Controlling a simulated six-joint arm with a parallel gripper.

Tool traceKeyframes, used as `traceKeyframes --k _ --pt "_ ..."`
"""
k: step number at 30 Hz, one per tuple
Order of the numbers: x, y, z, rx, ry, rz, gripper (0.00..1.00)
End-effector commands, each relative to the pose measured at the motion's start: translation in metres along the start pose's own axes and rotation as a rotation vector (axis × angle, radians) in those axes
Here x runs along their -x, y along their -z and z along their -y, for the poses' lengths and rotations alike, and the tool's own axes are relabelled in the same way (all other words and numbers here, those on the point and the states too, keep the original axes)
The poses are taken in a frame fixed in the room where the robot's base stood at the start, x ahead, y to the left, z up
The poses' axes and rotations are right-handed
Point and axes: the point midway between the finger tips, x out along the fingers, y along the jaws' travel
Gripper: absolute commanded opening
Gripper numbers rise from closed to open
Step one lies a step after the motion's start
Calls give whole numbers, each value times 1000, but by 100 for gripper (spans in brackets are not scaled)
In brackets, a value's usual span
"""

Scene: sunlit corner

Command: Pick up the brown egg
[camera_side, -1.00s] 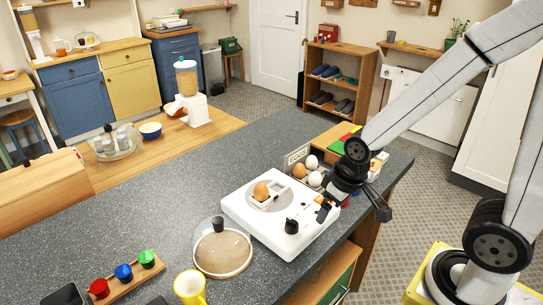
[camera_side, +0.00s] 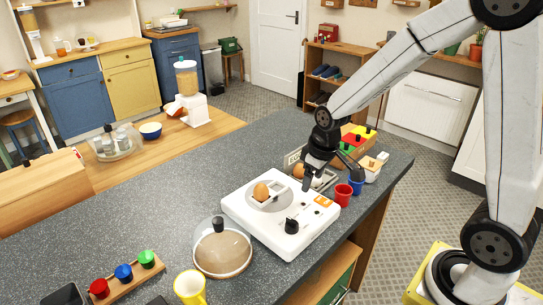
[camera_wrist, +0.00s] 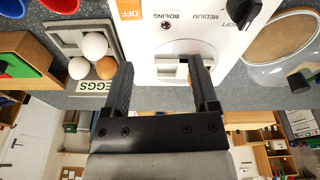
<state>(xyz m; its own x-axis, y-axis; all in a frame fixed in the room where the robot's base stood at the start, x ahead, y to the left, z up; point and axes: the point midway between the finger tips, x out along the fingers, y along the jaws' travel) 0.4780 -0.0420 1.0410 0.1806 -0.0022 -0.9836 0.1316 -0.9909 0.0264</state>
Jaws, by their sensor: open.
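One brown egg (camera_side: 261,190) sits on the round plate of the white egg cooker (camera_side: 238,207). Another brown egg (camera_wrist: 106,68) lies in the grey EGGS crate (camera_wrist: 62,38) beside two white eggs (camera_wrist: 94,45). My gripper (camera_wrist: 161,66) is open and empty, pointing down over the cooker's crate-side edge. Its fingers frame the small white holder (camera_wrist: 172,68) in the wrist view.
A red cup (camera_side: 343,194) and a blue cup (camera_side: 356,184) stand right of the cooker. A box with coloured blocks (camera_side: 352,142) is behind them. A glass lid (camera_side: 222,252) lies in front of the cooker.

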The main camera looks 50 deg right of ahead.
Motion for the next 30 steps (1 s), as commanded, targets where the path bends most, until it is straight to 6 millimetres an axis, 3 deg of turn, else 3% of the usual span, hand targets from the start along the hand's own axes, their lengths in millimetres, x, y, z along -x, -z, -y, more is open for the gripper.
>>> traceKeyframes --k 9,18,30 --pt "-17 59 -66 125 26 38 76" --pt "-32 88 -118 228 58 54 76" --pt "-38 93 -129 254 66 56 76"
